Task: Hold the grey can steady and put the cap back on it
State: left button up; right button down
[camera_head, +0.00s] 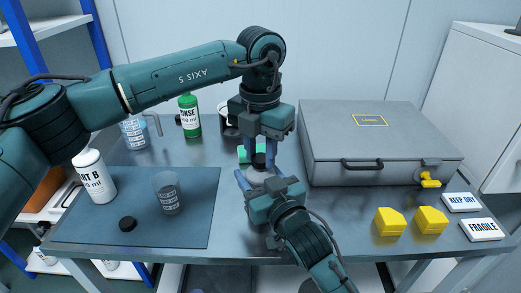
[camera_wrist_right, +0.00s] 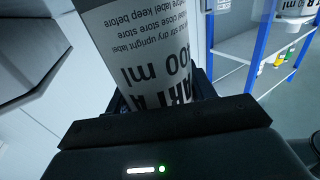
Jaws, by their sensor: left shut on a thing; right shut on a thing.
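The grey can (camera_head: 258,178) is mostly hidden in the head view, between my two grippers. In the right wrist view, the can (camera_wrist_right: 140,50) shows its printed label upside down. My right gripper (camera_head: 262,183) is shut around the can's side. My left gripper (camera_head: 260,158) points down from above and is shut on a small black piece, which looks like the cap (camera_head: 259,160). The cap is just above or at the can's top; I cannot tell whether they touch. Another black cap (camera_head: 127,223) lies on the dark mat (camera_head: 200,232).
A white bottle (camera_head: 94,178) and a clear beaker (camera_head: 167,195) stand on the mat. A green bottle (camera_head: 189,117) and a jug (camera_head: 134,132) stand behind. A grey case (camera_head: 375,135) fills the right back. Yellow blocks (camera_head: 389,221) and label plates (camera_head: 461,203) lie at right.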

pick_arm(q)
jog(key=m, duration=0.8)
jog(key=shift+m, duration=0.4)
jog(key=m, duration=0.9)
jog(key=shift+f+m, duration=0.1)
jog(key=shift+m, duration=0.3)
jog(key=o, duration=1.2)
jog(key=shift+c, duration=0.2)
notch_tip(320, 180, up, 12)
pick_arm(e)
jog(key=shift+c, duration=2.2)
grip_release()
jog(key=shift+s, duration=0.1)
